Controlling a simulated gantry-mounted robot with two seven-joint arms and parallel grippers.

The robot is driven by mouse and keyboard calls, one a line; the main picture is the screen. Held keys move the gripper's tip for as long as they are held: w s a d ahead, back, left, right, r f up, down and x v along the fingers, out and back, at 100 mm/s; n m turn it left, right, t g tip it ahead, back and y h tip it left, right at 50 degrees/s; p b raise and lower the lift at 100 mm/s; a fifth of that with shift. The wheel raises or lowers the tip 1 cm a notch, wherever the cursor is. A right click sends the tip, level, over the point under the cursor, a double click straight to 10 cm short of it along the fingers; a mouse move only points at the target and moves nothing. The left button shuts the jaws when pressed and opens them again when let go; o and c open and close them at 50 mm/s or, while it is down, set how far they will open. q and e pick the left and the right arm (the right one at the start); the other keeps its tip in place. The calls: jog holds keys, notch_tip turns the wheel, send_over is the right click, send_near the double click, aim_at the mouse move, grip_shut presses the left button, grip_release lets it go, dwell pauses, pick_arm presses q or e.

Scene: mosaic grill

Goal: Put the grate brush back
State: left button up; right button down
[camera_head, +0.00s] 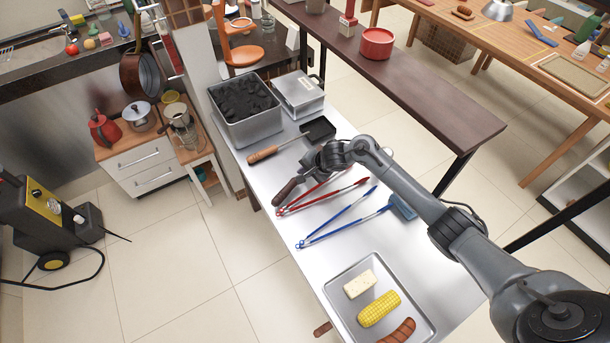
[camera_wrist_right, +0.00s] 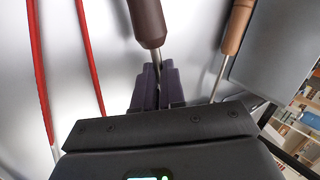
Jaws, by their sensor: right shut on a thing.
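My right gripper (camera_head: 308,172) is over the metal table, between the small shovel and the red tongs. It is shut on the thin metal shaft of a tool with a dark brown handle, which I take to be the grate brush (camera_head: 287,191). In the right wrist view the handle (camera_wrist_right: 147,22) extends away from the fingertips (camera_wrist_right: 158,75). The tool's head is hidden behind the gripper, so I cannot confirm its type. Whether the tool touches the table is unclear. My left gripper is not in view.
On the metal table (camera_head: 262,190) are red tongs (camera_head: 345,190), blue-handled tools (camera_head: 345,228), a wooden-handled shovel (camera_head: 264,154), a charcoal bin (camera_head: 252,128), a metal box (camera_head: 298,98) and a food tray (camera_head: 338,286). A dark counter (camera_head: 430,88) stands behind.

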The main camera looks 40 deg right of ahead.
dwell(0.3)
jog(key=c, duration=1.2)
grip_release()
